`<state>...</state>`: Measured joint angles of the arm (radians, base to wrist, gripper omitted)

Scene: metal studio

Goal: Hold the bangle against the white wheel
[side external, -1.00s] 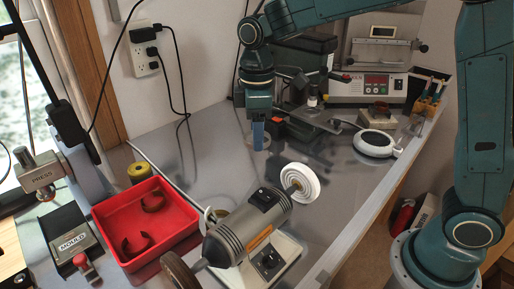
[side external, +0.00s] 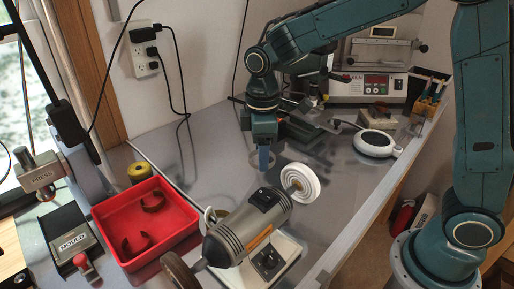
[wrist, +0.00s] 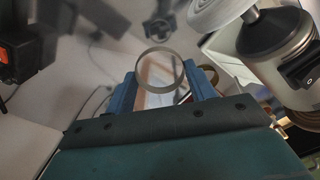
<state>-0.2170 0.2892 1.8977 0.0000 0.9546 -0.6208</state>
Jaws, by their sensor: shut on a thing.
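My gripper (side external: 264,164) points down over the bench, behind the grinder's white wheel in the side view. In the wrist view its blue fingers (wrist: 160,90) are shut on a thin, dull metal bangle (wrist: 160,92), which stands out beyond the fingertips with its opening facing the camera. In the side view the bangle shows only faintly around the fingertips. The white wheel (side external: 301,183) sits on the right end of the grey bench grinder (side external: 247,226). It also shows at the top right of the wrist view (wrist: 216,12). The bangle and the wheel are apart.
A red tray (side external: 166,252) with dark curved pieces stands left of the grinder. A yellow roll (side external: 139,173) is behind it. A white round device (side external: 374,144) lies at the right, and a control box (side external: 376,85) stands at the back. Bench between them is mostly clear.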

